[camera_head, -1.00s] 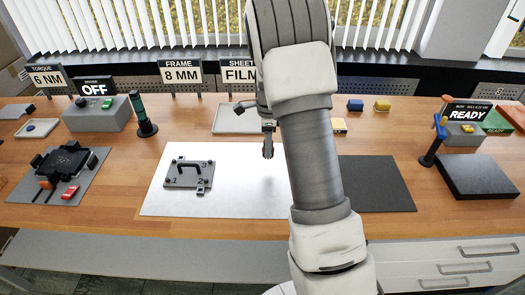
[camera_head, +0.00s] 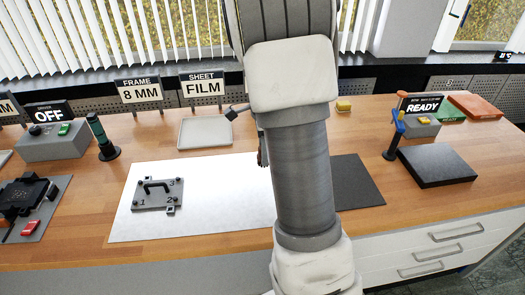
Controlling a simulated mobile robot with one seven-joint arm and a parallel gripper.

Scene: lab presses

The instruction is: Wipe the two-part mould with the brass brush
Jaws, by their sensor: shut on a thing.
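The two-part mould (camera_head: 157,196) is a grey plate block with a black arched handle and dark knobs, marked with numbers such as 1, 2 and 3. It lies on the white mat (camera_head: 235,215) left of centre. My gripper (camera_head: 262,150) shows only as a thin dark sliver at the left edge of my arm, over the far part of the mat and to the right of the mould, apart from it. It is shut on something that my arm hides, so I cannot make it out. I cannot pick out the brass brush anywhere.
A dark mat (camera_head: 358,185) lies right of the white one. A grey tray (camera_head: 206,132) stands behind. A black slab (camera_head: 435,166) and a stand with a blue-topped tool (camera_head: 397,127) are at right. A black fixture (camera_head: 22,197) is at left. The white mat around the mould is clear.

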